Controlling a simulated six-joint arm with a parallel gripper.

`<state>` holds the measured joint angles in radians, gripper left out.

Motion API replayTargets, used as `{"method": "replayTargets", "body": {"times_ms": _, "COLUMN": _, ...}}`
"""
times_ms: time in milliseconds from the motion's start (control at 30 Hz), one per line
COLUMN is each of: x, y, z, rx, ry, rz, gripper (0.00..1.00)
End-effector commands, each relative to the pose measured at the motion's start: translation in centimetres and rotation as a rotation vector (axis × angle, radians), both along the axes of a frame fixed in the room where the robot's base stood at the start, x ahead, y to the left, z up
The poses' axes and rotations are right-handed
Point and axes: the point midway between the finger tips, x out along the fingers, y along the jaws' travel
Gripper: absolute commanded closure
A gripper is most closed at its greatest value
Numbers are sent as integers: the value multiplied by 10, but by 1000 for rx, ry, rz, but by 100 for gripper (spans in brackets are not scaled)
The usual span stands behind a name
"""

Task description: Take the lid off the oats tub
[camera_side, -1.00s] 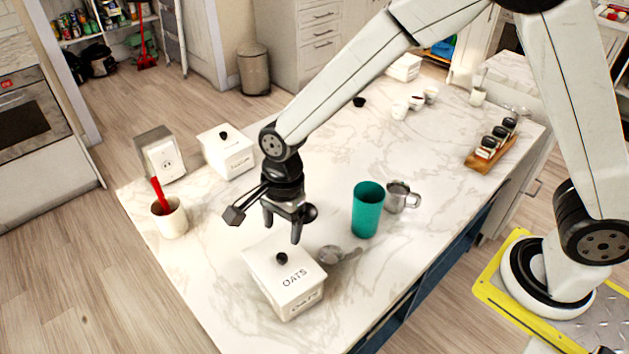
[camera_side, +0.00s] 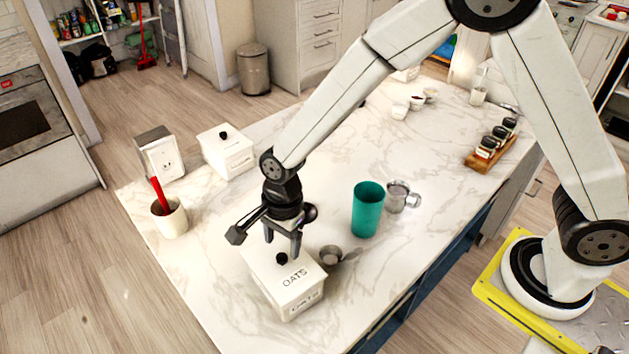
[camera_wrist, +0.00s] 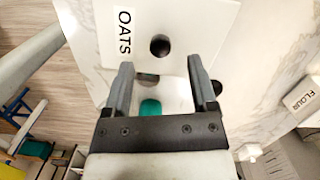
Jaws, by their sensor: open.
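The oats tub (camera_side: 297,302) is a white square box on the marble counter near its front edge. Its flat white lid (camera_side: 272,276) is on top, marked OATS, with a round black knob (camera_side: 282,259). My gripper (camera_side: 282,250) is open just above the lid, close to the knob. In the wrist view the lid (camera_wrist: 190,30) fills the upper middle, and the knob (camera_wrist: 160,45) lies just beyond my fingertips (camera_wrist: 160,72), roughly centred between them. I cannot tell whether a finger touches the lid.
A small metal scoop (camera_side: 331,255) lies right of the tub. A teal cup (camera_side: 367,210) and a metal jug (camera_side: 398,196) stand behind it. A crock with a red handle (camera_side: 170,217) and another white canister (camera_side: 227,152) are to the left.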

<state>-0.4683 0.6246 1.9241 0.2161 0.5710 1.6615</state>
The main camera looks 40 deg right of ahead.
Motion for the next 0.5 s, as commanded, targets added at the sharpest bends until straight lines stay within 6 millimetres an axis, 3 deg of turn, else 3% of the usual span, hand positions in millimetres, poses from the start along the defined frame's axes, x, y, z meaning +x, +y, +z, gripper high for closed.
{"method": "replayTargets", "body": {"times_ms": 233, "x": -1, "y": 3, "z": -27, "rx": 0, "ry": 2, "rz": -1, "gripper": 26}}
{"method": "replayTargets", "body": {"times_ms": 500, "x": 0, "y": 4, "z": -37, "rx": 0, "ry": -1, "rz": 0, "gripper": 26}}
